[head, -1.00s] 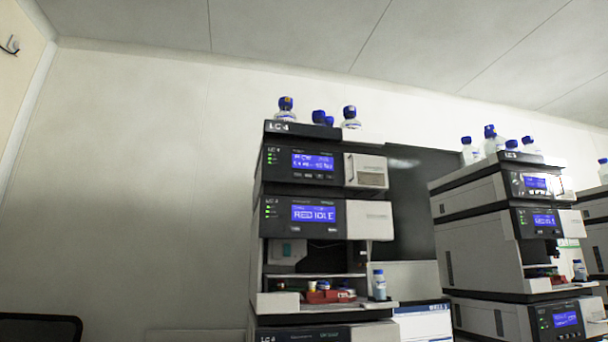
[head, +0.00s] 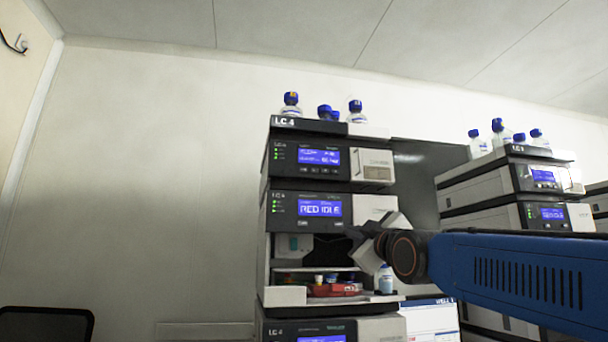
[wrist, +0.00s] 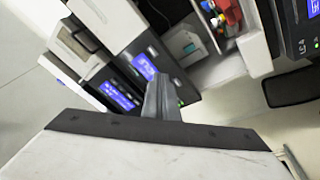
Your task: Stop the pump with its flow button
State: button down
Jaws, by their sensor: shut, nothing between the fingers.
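The LC 4 stack stands in the middle of the head view. Its top module (head: 287,170) has a lit blue display (head: 319,157) with a row of small buttons (head: 318,170) below it. The module under it has a display (head: 320,208) reading "RED IDLE". I cannot tell from labels which is the pump, nor read any flow button. In the wrist view, my gripper (wrist: 162,84) is shut and empty, its tips overlapping the lower module's front beside its display (wrist: 145,67). The top module's display (wrist: 118,97) also shows. I cannot see contact.
The open sampler bay below holds a red tray (head: 333,290), and a blue-capped bottle (head: 386,279) stands beside it. Capped bottles (head: 291,104) stand on the stack. Another stack (head: 470,195) is at the right. A dark chair back (head: 45,326) is at lower left.

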aim_at(308, 169)
jog(key=a+r+n+t+y, duration=0.2)
jog(key=a+r, duration=0.2)
jog(key=r, duration=0.5)
jog(key=s+a+r+n+t+y, duration=0.1)
jog(key=a+r+n+t+y, duration=0.1)
jog(key=r, duration=0.7)
jog(key=a+y, duration=0.1)
jog(key=a, duration=0.1)
jog(key=shift+a+r+n, duration=0.3)
jog(key=shift+a+r, duration=0.05)
jog(key=shift+r, duration=0.05)
jog(key=shift+w+a, duration=0.4)
jog(key=shift+w, duration=1)
jog(key=shift+w+a, duration=0.4)
jog(key=shift+w, duration=1.05)
jog(key=shift+w+a, duration=0.4)
jog(key=shift+w, duration=1)
jog(key=shift+w+a, duration=0.15)
jog(key=shift+w, duration=0.2)
jog(key=shift+w+a, duration=0.1)
jog(key=shift+w, duration=0.35)
jog(key=shift+s, duration=0.2)
jog(key=shift+s+d, duration=0.2)
jog(key=shift+s, duration=0.45)
